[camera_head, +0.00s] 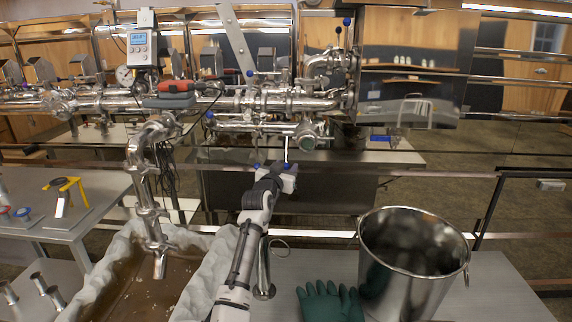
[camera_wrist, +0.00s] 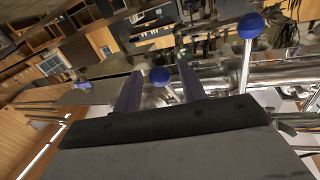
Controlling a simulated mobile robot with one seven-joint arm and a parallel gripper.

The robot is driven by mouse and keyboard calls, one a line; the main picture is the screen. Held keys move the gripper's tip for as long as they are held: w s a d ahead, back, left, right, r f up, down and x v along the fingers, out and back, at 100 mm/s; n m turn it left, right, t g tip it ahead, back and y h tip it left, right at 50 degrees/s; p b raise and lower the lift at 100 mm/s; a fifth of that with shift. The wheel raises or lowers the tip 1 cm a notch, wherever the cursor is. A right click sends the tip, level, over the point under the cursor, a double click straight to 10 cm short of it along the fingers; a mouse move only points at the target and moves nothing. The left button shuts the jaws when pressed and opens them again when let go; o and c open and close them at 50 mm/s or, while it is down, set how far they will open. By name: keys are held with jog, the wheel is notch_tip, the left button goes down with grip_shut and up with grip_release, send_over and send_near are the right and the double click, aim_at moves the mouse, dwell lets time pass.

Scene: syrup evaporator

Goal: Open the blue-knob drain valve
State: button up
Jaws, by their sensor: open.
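My gripper (camera_head: 272,168) is in the middle of the head view, below the steel pipes, with its jaws open. In the wrist view its two dark purple fingers stand apart. A blue knob (camera_wrist: 159,76) on a metal stem shows between them; I cannot tell how deep it lies there or whether it touches. In the head view a thin rod (camera_head: 286,148) hangs from the lower pipe, with a blue end (camera_head: 287,166) at my gripper. A second blue knob (camera_wrist: 250,25) on a stem shows at upper right in the wrist view, and a third (camera_wrist: 82,85) at left.
Other blue knobs (camera_head: 250,73) (camera_head: 210,115) sit on the pipework. A metal rail (camera_head: 400,174) crosses behind my gripper. A steel bucket (camera_head: 414,240) and green gloves (camera_head: 327,302) are at front right. A cloth-lined tub of brown liquid (camera_head: 125,284) is at front left.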

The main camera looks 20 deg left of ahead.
jog(key=shift+w, duration=0.6)
jog(key=shift+c, duration=0.4)
grip_shut()
